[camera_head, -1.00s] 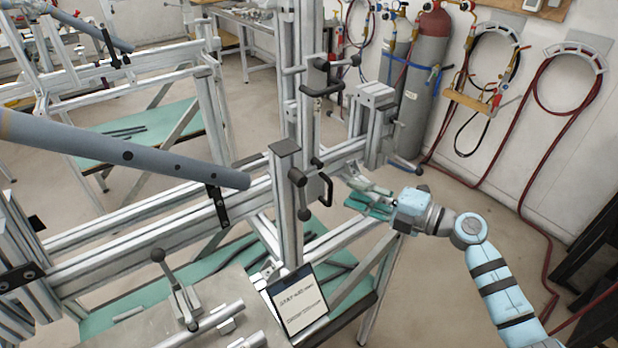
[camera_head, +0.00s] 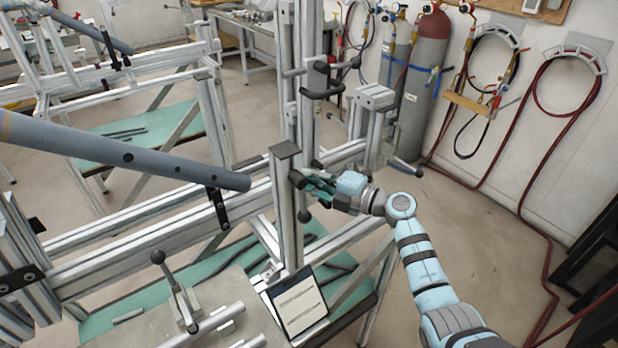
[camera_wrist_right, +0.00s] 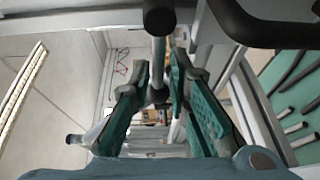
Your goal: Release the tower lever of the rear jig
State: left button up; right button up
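A short upright metal tower (camera_head: 286,215) stands mid-picture in the head view, with a flat cap on top. Its lever shows in the right wrist view as a metal rod with a black knob (camera_wrist_right: 158,16). My right gripper (camera_head: 306,183) is beside the right face of this tower at the lever's height, and hides part of the lever and its handle. In the right wrist view my right gripper (camera_wrist_right: 156,88) is open, green-padded fingers apart, with the lever rod in line with the gap. I cannot tell whether the pads touch it. My left gripper is out of view.
A thick grey tube (camera_head: 120,150) crosses from the left to near the tower. A taller tower (camera_head: 305,75) with black handles stands behind. A toggle clamp (camera_head: 175,285) and a tablet (camera_head: 297,303) are in front. Floor to the right is open.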

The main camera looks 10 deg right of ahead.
aim_at(312, 142)
grip_shut()
jog(key=shift+r+m, duration=0.2)
jog(key=shift+m, duration=0.1)
jog(key=r+m+t+p, duration=0.1)
jog(key=m, duration=0.3)
jog(key=d+r+m+t+p, duration=0.1)
jog(key=m+t, duration=0.1)
jog(key=m, duration=0.2)
jog(key=w+d+r+m+t+p, duration=0.1)
jog(key=m+t+p, duration=0.1)
jog(key=m, duration=0.3)
jog(key=shift+d+r, duration=0.15)
jog(key=shift+r, duration=0.1)
jog(key=m+t, duration=0.1)
jog(key=m, duration=0.1)
jog(key=d+m+h, duration=0.1)
jog(key=m, duration=0.1)
jog(key=m+t+p, duration=0.1)
jog(key=m, duration=0.1)
jog(key=shift+w+d+r+m+t+h, duration=0.2)
jog(key=shift+w+d+m+t+h, duration=0.1)
jog(key=shift+w+d+m, duration=0.1)
jog(key=shift+m+h, duration=0.4)
jog(key=shift+m, duration=0.2)
